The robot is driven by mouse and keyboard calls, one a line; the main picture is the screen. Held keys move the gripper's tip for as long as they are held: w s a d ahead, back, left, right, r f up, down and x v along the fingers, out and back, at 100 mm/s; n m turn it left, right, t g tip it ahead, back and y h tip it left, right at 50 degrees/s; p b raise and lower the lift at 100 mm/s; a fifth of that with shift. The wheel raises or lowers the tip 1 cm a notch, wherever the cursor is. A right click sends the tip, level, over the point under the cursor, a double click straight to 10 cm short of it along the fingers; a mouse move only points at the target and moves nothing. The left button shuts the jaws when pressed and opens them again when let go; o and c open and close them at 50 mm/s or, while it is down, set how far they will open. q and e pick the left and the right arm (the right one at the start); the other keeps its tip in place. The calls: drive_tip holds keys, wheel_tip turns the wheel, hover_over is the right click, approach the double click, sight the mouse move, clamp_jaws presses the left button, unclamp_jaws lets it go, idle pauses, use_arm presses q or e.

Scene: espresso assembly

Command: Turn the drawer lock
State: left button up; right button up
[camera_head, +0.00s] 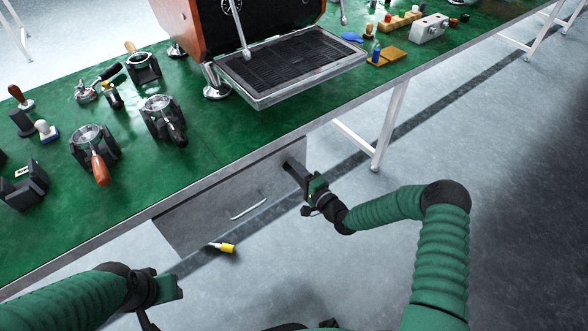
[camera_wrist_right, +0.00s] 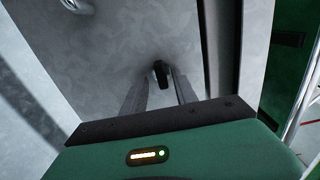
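The grey drawer front (camera_head: 205,217) is set under the green table's edge, with a thin bar handle (camera_head: 249,204). My right gripper (camera_head: 287,164) is at the drawer's upper right part, its fingers pointing at the front. In the right wrist view, a small dark piece (camera_wrist_right: 160,73), apparently the lock's key or knob, stands out from the grey face between the fingertips (camera_wrist_right: 162,82). The fingers are apart, one on each side of it; whether they touch it is unclear. My left gripper (camera_head: 166,289) is low at the left, away from the drawer, its fingers unclear.
A yellow-ended object (camera_head: 227,247) shows below the drawer. On the green tabletop (camera_head: 60,235) are an espresso machine (camera_head: 240,22), its drip tray (camera_head: 290,65) and several portafilters in holders. A white table leg (camera_head: 390,125) stands right of the right gripper. The floor in front is clear.

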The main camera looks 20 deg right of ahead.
drive_tip(key=shift+r, duration=0.1)
drive_tip(key=p+v, duration=0.5)
drive_tip(key=v, duration=1.1)
drive_tip(key=shift+s, duration=0.4)
drive_tip(key=shift+d, duration=0.1)
